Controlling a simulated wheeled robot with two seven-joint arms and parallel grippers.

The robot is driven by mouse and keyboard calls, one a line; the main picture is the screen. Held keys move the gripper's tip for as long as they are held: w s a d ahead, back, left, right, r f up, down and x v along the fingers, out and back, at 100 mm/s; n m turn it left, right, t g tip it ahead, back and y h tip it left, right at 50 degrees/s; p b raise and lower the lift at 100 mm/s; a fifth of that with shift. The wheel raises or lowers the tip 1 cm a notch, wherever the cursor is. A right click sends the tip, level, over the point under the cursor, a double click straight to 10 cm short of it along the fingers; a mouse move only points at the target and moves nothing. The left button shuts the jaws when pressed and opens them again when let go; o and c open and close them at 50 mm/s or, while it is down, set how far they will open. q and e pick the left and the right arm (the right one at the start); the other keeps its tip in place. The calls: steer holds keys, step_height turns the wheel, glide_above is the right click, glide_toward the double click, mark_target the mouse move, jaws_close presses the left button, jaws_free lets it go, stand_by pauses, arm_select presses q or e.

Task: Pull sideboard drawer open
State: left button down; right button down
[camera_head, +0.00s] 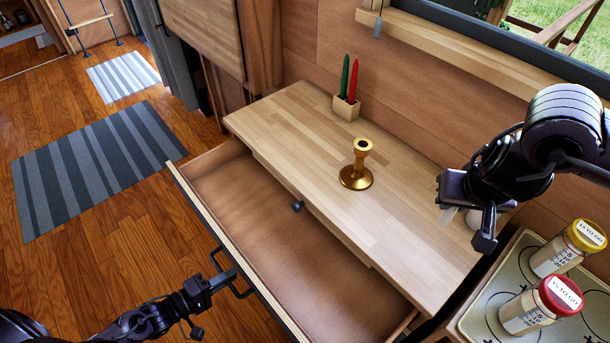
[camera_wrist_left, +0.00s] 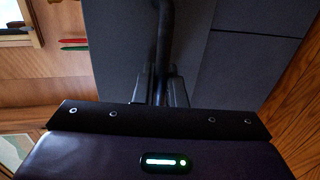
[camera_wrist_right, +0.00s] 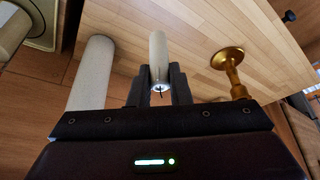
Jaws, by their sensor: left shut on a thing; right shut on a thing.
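The sideboard (camera_head: 300,130) has a light wood top. Its drawer (camera_head: 275,235) stands well open towards the left and looks empty. My left gripper (camera_head: 232,279) is at the dark bar handle on the drawer front, shut on the handle (camera_wrist_left: 165,50), which passes between the fingers in the left wrist view. My right gripper (camera_head: 480,220) is over the right end of the sideboard top. It is shut on a pale candle (camera_wrist_right: 157,55) with a wick, seen in the right wrist view.
A brass candlestick (camera_head: 357,168) stands on the top, with a red and green candle holder (camera_head: 346,107) behind it. Another pale cylinder (camera_wrist_right: 92,75) is beside the held candle. Two lidded jars (camera_head: 540,305) stand on a stove at right.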

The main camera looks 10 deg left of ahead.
arm_select(q)
steer(key=shift+s+a, duration=0.1)
steer(key=shift+s, duration=0.05)
steer(key=c, duration=1.6)
jaws_free()
steer(key=shift+c, duration=0.2)
steer(key=v, duration=1.2)
steer(key=shift+f, duration=0.15)
